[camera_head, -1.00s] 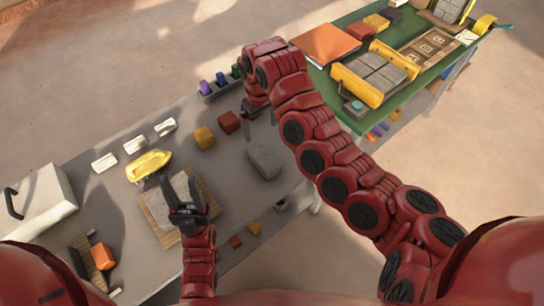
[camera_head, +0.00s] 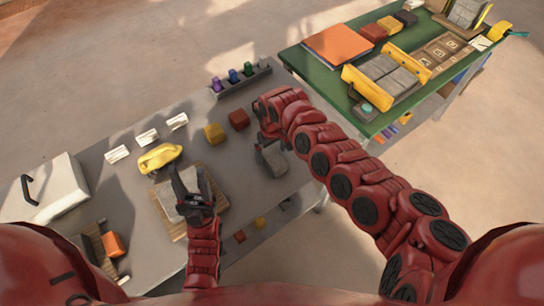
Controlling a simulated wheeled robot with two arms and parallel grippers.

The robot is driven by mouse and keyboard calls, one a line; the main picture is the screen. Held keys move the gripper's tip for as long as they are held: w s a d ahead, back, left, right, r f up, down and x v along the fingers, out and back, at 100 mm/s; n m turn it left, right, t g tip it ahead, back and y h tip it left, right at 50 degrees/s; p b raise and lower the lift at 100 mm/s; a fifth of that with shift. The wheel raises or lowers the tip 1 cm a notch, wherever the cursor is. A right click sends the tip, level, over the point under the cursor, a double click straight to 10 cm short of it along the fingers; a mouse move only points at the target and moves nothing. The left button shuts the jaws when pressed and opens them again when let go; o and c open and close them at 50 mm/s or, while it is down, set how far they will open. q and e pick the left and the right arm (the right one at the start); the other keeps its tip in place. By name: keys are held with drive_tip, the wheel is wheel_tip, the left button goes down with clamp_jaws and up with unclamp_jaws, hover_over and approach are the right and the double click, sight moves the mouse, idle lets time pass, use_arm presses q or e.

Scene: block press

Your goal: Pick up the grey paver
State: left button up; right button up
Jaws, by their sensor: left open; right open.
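A grey paver (camera_head: 272,163) lies on the grey table, partly hidden at its top by my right gripper. My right gripper (camera_head: 271,142) is open over its far end; I cannot tell whether the fingers touch it. My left gripper (camera_head: 189,178) is open over another grey block (camera_head: 184,187), which rests on a wooden board (camera_head: 165,208). More grey blocks (camera_head: 385,75) sit between yellow plates on the green table.
The green table (camera_head: 320,75) stands at the upper right.

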sight(272, 155)
drive_tip(key=shift+f, duration=1.7)
clamp_jaws()
drive_tip(key=shift+r, duration=0.1)
